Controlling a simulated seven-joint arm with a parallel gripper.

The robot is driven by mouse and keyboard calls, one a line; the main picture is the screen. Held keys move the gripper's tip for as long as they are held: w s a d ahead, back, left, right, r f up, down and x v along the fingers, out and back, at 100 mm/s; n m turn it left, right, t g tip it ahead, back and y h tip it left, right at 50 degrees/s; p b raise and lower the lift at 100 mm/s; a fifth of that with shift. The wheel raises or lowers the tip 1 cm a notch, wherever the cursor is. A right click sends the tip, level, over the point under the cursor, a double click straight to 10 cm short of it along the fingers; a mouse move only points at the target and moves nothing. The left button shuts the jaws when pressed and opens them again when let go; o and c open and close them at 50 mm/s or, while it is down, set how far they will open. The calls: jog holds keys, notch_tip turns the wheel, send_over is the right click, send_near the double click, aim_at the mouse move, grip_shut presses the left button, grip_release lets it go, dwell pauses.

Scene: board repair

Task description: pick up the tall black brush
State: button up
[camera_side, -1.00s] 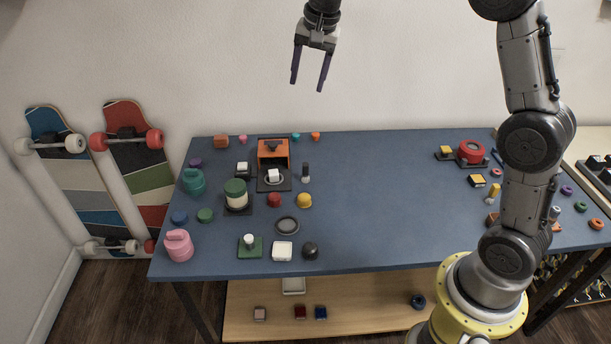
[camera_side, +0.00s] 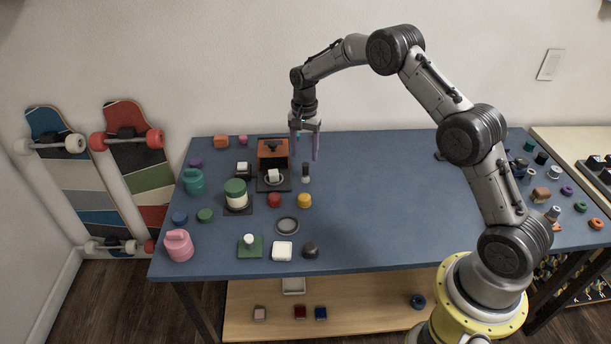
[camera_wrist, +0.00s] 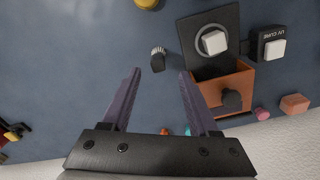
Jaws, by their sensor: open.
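The tall black brush (camera_side: 306,172) stands on the blue table, just right of the orange box station, with a pale section showing below its dark top. It also shows in the wrist view (camera_wrist: 158,62), between the fingertips as seen from above. My gripper (camera_side: 303,149) points down above the brush, with fingers apart and nothing between them. In the wrist view my gripper's two purple fingers (camera_wrist: 160,72) lie either side of the brush's line. The fingertips appear above the brush; whether they reach its top I cannot tell.
The orange box (camera_side: 273,150) with its black base stands close left of the brush. A yellow knob (camera_side: 304,200) and a red one (camera_side: 274,200) sit in front. The green-lidded jar (camera_side: 236,192) is further left. The table's middle right is clear.

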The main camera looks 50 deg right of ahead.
aim_at(306, 164)
jog(key=shift+s+f, duration=0.15)
jog(key=shift+f, duration=3.15)
grip_shut()
